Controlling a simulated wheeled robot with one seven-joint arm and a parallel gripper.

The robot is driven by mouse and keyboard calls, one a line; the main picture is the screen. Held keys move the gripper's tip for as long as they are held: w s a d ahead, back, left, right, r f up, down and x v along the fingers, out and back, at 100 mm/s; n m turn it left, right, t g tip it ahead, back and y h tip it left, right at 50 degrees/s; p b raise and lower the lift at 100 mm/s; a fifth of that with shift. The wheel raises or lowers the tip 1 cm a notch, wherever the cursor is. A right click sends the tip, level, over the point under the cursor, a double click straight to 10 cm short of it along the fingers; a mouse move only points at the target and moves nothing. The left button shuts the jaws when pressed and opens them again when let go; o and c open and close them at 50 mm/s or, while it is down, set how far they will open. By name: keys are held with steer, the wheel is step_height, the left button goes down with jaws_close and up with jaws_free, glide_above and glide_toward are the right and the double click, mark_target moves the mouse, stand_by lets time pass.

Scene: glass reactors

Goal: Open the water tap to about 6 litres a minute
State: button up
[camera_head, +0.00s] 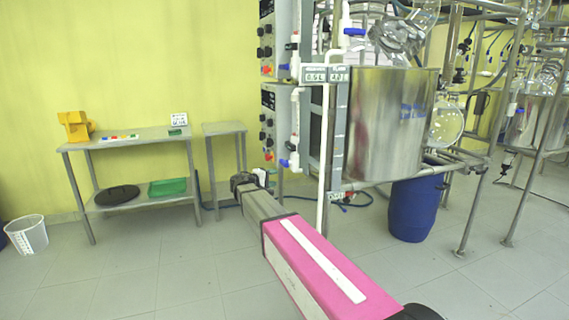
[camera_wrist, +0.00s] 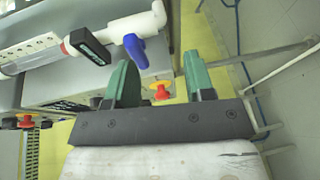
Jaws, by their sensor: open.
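In the wrist view a blue lever handle (camera_wrist: 137,50) sits on a white pipe (camera_wrist: 128,28) that ends in an elbow. A clear tube (camera_wrist: 35,60) with a red part at its end joins this pipe by a black labelled block (camera_wrist: 90,46). My gripper (camera_wrist: 158,62) is open and empty, with two green fingers. The handle is beyond the left finger, apart from it. In the head view a similar blue handle (camera_head: 284,163) is low on the white pipework, right of my arm's end (camera_head: 243,184). The fingers cannot be made out there. The flow reading is not legible.
A red knob on yellow (camera_wrist: 160,92) shows between the fingers, on the grey control box. Other blue handles (camera_head: 354,31) are higher up. The steel vessel (camera_head: 385,125) and blue drum (camera_head: 416,207) stand right. A bench (camera_head: 130,140) stands left; floor between is clear.

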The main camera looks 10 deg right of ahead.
mark_target(282, 164)
steer(key=w+a+r+t+h, duration=0.1)
steer(key=w+a+r, duration=0.1)
steer(key=w+r, duration=0.1)
steer(key=shift+n, duration=0.3)
steer(key=x, duration=1)
steer(key=shift+w+d+r, duration=0.15)
steer(key=shift+r, duration=0.05)
steer(key=c, duration=0.8)
